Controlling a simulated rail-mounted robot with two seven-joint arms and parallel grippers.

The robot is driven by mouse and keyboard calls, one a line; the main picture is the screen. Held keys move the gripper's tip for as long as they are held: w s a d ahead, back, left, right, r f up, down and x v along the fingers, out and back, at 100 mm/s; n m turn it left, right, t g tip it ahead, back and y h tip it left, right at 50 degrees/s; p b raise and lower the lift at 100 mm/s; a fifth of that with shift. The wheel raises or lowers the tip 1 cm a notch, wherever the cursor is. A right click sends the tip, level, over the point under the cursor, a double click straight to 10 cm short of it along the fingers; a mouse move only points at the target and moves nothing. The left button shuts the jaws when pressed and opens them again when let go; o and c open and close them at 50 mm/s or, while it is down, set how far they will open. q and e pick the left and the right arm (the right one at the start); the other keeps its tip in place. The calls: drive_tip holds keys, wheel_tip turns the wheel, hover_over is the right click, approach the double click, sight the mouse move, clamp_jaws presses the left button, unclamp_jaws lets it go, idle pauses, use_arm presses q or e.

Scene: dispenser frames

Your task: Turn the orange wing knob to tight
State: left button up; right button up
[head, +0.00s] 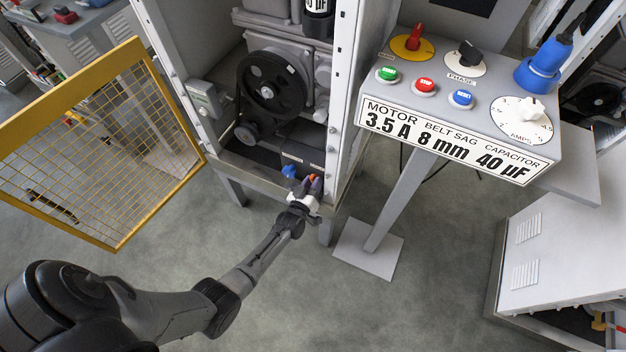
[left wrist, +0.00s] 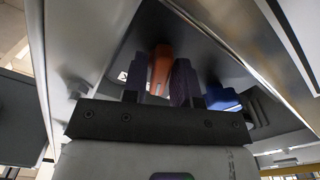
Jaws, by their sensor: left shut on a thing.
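The orange wing knob (left wrist: 161,68) sits low inside the open machine cabinet. In the left wrist view it lies between the two fingers of my left gripper (left wrist: 160,85), which is shut on it. In the head view the same gripper (head: 303,186) reaches the cabinet's lower front, and only a bit of the orange knob (head: 314,177) shows past the fingers. A blue wing knob (head: 289,171) is just left of it in the head view; it also shows in the left wrist view (left wrist: 223,98). Any tightness marking is too small to read. My right gripper is not in view.
The cabinet's white post (head: 342,90) stands right of my gripper. A black pulley (head: 271,83) is above and behind. A yellow mesh door (head: 100,145) hangs open at left. A control pedestal (head: 460,90) stands at right. The floor in front is clear.

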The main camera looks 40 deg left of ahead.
use_arm(q)
drive_tip(key=m+p, duration=0.1)
drive_tip(key=m, duration=0.2)
drive_tip(key=shift+m, duration=0.8)
drive_tip(key=o, duration=0.7)
